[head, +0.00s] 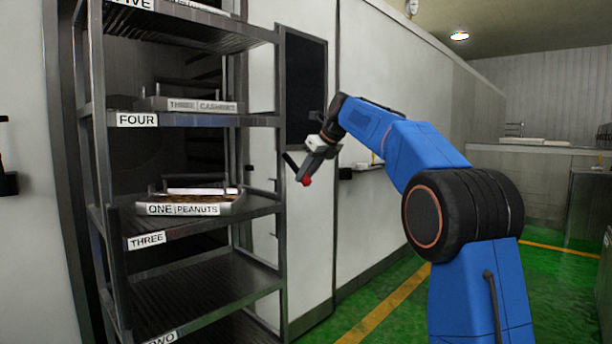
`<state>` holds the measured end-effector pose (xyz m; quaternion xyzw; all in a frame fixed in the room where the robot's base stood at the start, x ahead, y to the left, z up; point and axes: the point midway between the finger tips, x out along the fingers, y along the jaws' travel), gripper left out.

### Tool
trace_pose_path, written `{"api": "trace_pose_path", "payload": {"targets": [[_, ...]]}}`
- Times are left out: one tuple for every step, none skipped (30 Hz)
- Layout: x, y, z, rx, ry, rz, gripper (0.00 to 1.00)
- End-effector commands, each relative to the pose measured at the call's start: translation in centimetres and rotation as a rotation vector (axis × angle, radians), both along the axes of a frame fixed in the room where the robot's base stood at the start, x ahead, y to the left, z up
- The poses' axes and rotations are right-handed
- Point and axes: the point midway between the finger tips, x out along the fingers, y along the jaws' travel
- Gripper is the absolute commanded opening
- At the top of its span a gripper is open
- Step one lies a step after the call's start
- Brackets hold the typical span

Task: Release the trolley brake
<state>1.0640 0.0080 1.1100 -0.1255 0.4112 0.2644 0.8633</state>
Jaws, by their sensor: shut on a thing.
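The trolley (200,285) is a tall grey metal rack on the left with labelled shelves FIVE, FOUR, THREE and TWO. My gripper (306,172), at the end of my blue arm, reaches to the right of the trolley's right front post at mid height. It is shut on a small red knob (306,182) at its fingertips. A thin dark bar slants up and left from beside the knob; I cannot tell whether it is a brake lever or a finger. The gripper hides most of the part it holds.
A tray labelled THREE CASHEWS (195,106) stands on shelf four. A tray labelled ONE PEANUTS (185,210) stands on shelf three. A white wall panel (372,220) runs behind the gripper. The green floor (400,310) with a yellow line is clear.

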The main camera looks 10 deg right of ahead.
Motion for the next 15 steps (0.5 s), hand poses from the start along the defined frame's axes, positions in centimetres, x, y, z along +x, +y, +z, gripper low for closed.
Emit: {"api": "trace_pose_path", "payload": {"targets": [[-0.04,-0.07,0.11,-0.001,-0.002,-0.001,0.28],[-0.03,-0.07,0.11,-0.001,-0.002,0.000,0.35],[-0.04,-0.06,0.11,-0.001,-0.002,0.000,0.42],[-0.04,-0.06,0.10,-0.001,-0.002,-0.001,0.42],[-0.03,-0.06,0.09,0.000,-0.001,-0.001,0.42],[-0.03,-0.05,0.08,-0.001,-0.002,0.000,0.42],[-0.03,-0.04,0.08,0.000,-0.001,-0.001,0.42],[-0.02,-0.04,0.07,-0.001,-0.002,0.000,0.42],[-0.02,-0.04,0.07,0.000,-0.001,-0.001,0.42],[-0.03,-0.03,0.07,-0.001,-0.002,0.000,0.42],[-0.03,-0.04,0.08,-0.001,-0.002,0.000,0.42],[-0.06,-0.05,0.13,-0.001,-0.002,0.000,0.42],[-0.11,-0.10,0.21,-0.001,-0.002,0.000,0.42],[-0.18,-0.14,0.33,0.000,-0.002,0.000,0.42],[-0.31,-0.25,0.55,0.000,-0.002,0.000,0.42]]}}
